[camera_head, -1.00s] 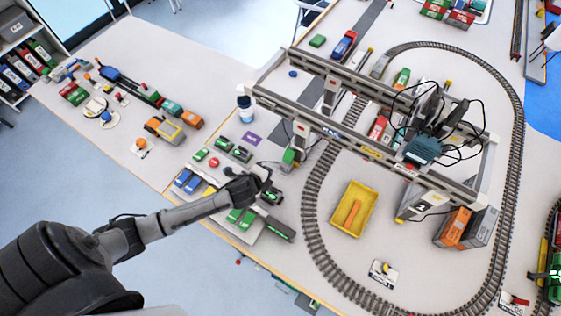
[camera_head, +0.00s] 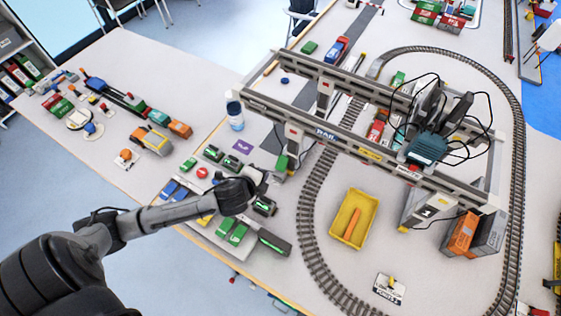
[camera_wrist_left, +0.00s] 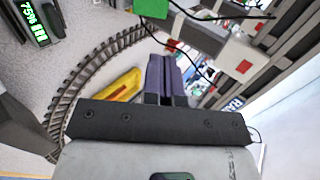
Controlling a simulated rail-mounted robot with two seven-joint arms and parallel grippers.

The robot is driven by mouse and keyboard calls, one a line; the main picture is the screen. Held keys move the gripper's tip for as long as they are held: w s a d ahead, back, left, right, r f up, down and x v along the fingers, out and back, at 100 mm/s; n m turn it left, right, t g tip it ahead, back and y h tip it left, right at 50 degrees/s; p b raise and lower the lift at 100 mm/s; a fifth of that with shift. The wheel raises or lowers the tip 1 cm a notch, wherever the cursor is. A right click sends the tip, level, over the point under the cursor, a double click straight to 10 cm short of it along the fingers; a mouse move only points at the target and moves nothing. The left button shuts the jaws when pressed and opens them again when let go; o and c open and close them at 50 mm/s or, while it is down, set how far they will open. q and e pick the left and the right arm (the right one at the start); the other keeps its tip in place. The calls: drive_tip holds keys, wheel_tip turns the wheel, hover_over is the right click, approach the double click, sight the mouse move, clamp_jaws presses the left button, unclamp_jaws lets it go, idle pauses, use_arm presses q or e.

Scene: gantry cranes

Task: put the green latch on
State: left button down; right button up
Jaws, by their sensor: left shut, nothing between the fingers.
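A green block (camera_head: 282,162), which looks like the latch, is at the foot of the near left leg of the gantry crane (camera_head: 330,134). I cannot tell which of these is the latch. My left gripper (camera_head: 264,180) is beside the crane's near left leg. Its purple-grey fingers (camera_wrist_left: 165,65) are shut together and empty, apart from the green block. My right gripper is not in view.
A yellow tray (camera_head: 373,209) with an orange piece stands inside the oval railway track (camera_head: 304,230). Dark boxes with lit green displays (camera_head: 264,206) are below my left gripper. A bottle (camera_head: 235,116) stands by the table edge. Loose black cables hang around the crane.

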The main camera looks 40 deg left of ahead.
sight(283, 160)
use_arm(q)
drive_tip(key=shift+w+f, duration=0.1)
drive_tip(key=b+x, duration=0.2)
drive_tip(key=x, duration=1.1)
drive_tip(key=shift+w+f, duration=0.2)
drive_tip(key=shift+w, duration=0.1)
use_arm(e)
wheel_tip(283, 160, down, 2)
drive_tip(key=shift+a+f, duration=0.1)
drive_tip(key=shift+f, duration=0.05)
